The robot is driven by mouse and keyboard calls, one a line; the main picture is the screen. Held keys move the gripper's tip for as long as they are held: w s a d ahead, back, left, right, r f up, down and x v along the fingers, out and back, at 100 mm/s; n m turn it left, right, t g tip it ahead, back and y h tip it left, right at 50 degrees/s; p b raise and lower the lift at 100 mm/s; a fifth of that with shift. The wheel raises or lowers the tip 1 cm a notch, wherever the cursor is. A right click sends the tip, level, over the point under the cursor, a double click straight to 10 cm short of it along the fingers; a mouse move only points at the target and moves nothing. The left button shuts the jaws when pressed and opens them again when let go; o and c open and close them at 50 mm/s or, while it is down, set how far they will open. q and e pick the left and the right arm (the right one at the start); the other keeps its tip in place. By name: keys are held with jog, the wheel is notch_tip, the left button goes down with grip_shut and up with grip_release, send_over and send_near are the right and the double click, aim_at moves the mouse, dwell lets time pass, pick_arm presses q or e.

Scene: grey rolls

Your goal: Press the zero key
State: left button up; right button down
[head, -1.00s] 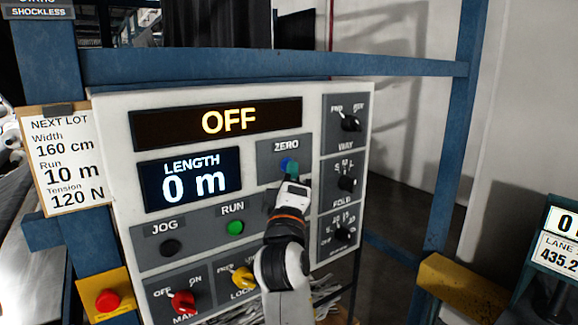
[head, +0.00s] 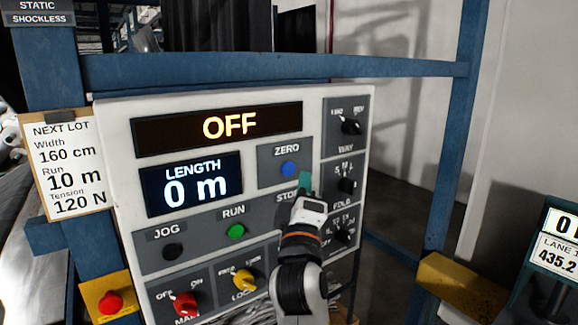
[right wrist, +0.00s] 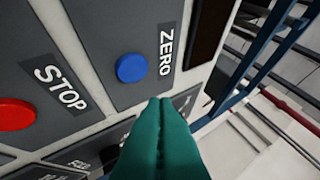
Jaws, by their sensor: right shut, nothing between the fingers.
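The zero key is a round blue button (head: 289,168) under the word ZERO on the grey-white control panel (head: 120,120). It also shows in the right wrist view as a blue button (right wrist: 131,68), uncovered. My right gripper (head: 305,182) is shut and empty, its green fingertips below and right of the blue button in the head view. In the right wrist view the shut green fingers (right wrist: 160,104) point just below the button, apart from it. The length display (head: 192,183) reads 0 m and the upper display (head: 216,128) reads OFF. My left gripper is not in view.
A red STOP button (right wrist: 12,114) sits beside the zero key. The panel also bears a black JOG button (head: 172,251), a green RUN button (head: 236,231), a red switch (head: 185,304), a yellow switch (head: 246,280) and black knobs (head: 351,126). Blue frame bars (head: 270,68) surround the panel.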

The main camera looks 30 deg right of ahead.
jog(key=shift+s+d, duration=0.1)
jog(key=shift+s, duration=1.15)
